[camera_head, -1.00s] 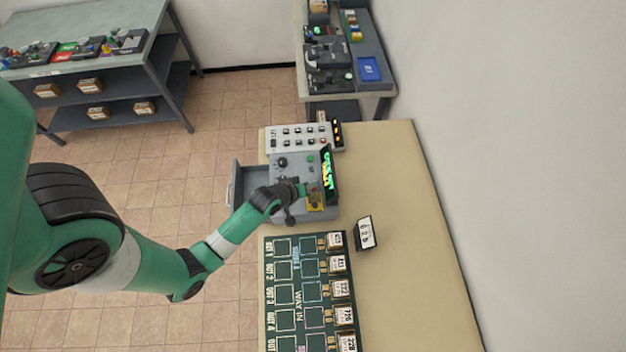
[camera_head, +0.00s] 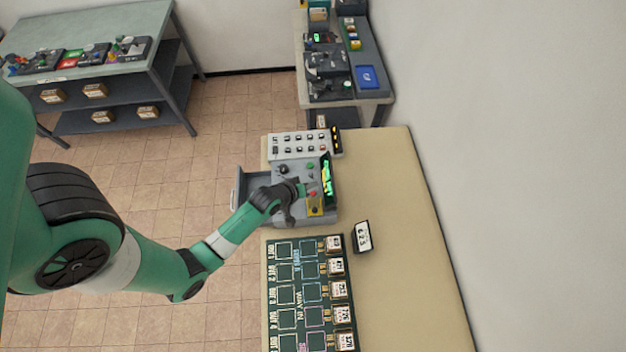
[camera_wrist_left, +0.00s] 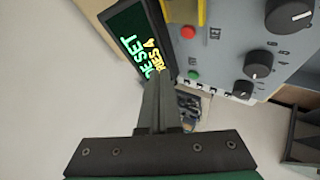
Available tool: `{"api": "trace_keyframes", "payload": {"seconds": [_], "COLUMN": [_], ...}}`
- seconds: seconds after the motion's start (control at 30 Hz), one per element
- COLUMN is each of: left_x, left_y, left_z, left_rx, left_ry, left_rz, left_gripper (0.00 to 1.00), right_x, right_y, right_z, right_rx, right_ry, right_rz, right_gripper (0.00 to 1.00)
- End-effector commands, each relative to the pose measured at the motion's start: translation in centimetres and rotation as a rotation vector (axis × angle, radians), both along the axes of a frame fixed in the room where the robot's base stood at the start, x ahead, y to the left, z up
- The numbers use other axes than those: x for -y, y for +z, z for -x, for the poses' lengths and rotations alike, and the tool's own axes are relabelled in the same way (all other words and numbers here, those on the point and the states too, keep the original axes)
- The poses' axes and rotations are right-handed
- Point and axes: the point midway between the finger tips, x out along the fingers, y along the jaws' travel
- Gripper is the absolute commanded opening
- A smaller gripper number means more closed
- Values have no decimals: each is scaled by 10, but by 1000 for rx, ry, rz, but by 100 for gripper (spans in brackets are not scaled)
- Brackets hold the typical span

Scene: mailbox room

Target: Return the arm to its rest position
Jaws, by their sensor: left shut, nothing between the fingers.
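My left gripper (camera_head: 303,188) is shut and empty. It reaches in from the left over the grey control box (camera_head: 290,168) on the beige table. In the left wrist view the closed fingers (camera_wrist_left: 158,95) point toward the box's small screen (camera_wrist_left: 143,40), which shows green and yellow text. A red button (camera_wrist_left: 188,32), a green button (camera_wrist_left: 194,75) and several black knobs (camera_wrist_left: 258,64) lie beside the screen. I cannot tell whether the fingertips touch anything. My right gripper is not in view.
A panel of buttons (camera_head: 300,143) stands behind the box. A dark green board (camera_head: 284,263) with marked squares and several labelled blocks lies in front. A small number sign (camera_head: 362,236) stands beside it. The table's right side (camera_head: 405,240) is clear. An open drawer (camera_head: 246,187) juts left.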

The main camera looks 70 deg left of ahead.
Motion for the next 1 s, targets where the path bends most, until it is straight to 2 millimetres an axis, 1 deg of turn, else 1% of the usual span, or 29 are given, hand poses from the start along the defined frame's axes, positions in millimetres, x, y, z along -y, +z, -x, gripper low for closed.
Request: {"api": "trace_keyframes", "payload": {"seconds": [0.5,0.57,0.63,0.67,0.7,0.77,0.8,0.87,0.9,0.97,1.0], "left_x": [2,6,8,10,12,16,20,28,35,47,55], "left_y": [1,7,24,35,53,89,117,163,194,241,274], "left_z": [-1,-8,-29,-42,-61,-93,-114,-144,-162,-184,-197], "left_rx": [0,9,40,62,96,165,217,301,357,440,495], "left_ry": [-6,-24,-55,-71,-95,-131,-157,-192,-215,-250,-273], "left_rz": [0,-5,-22,-32,-49,-80,-103,-136,-157,-191,-215], "left_gripper": [0,0,0,0,0,0,0,0,0,0,0], "right_x": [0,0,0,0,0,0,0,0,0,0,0], "right_y": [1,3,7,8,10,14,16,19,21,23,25], "right_z": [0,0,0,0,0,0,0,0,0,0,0], "right_rx": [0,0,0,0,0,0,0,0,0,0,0], "right_ry": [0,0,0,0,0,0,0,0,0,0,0], "right_rz": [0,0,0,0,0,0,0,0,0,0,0], "right_gripper": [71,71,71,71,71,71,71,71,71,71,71]}}
